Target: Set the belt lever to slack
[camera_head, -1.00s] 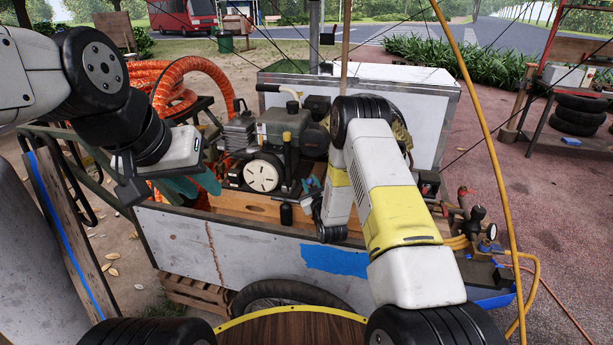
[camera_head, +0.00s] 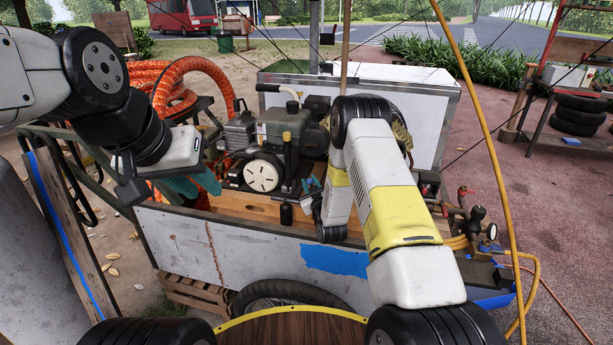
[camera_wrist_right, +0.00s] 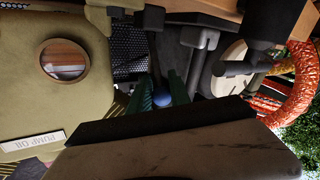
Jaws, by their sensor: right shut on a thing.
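The belt lever shows in the right wrist view as a dark rod with a round blue knob (camera_wrist_right: 164,99). My right gripper (camera_wrist_right: 160,91) has its teal fingers on both sides of the knob and is shut on it. In the head view my right arm hides most of this gripper and the lever. The lever stands by the compressor machinery (camera_head: 282,130) on the cart (camera_head: 240,246). I cannot read any slack mark. My left gripper (camera_head: 186,187) hangs over the cart's left end, apart from the lever; its teal fingers show, but their gap is unclear.
A tan housing with a round sight glass (camera_wrist_right: 64,60) and a "PUMP OIL" label (camera_wrist_right: 32,142) is close beside my right gripper. An orange hose (camera_head: 190,75) coils behind the cart's left side. Gauges and valves (camera_head: 480,222) are at the right end.

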